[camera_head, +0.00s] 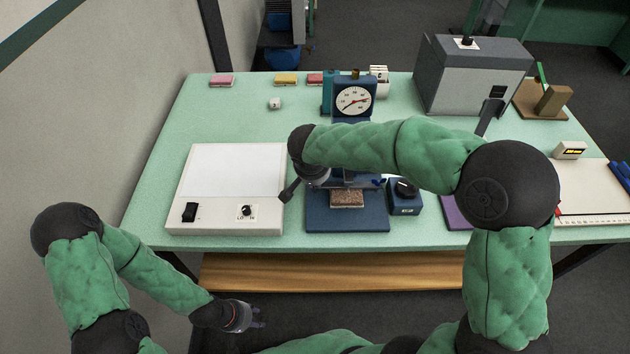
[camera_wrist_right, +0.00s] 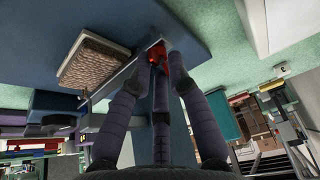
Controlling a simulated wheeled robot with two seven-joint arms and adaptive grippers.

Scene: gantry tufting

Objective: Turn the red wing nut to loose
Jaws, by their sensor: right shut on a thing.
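The red wing nut (camera_wrist_right: 155,54) shows in the right wrist view at the edge of a blue stand, between the fingertips of my right gripper (camera_wrist_right: 157,72). The gripper is shut on it, and its dark fingers cover part of the nut. I cannot tell how far the nut is turned. In the head view my right forearm crosses over the blue dial gauge stand (camera_head: 320,218) and hides the nut. My left gripper (camera_head: 257,320) hangs low in front of the table, apart from everything; its fingers are too small to judge.
A brown textured sample (camera_head: 347,199) lies on the stand under the dial gauge (camera_head: 354,101). A white light panel (camera_head: 237,160) is to the left, a blue knob box (camera_head: 404,205) close to the right. A grey box (camera_head: 472,85) stands behind.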

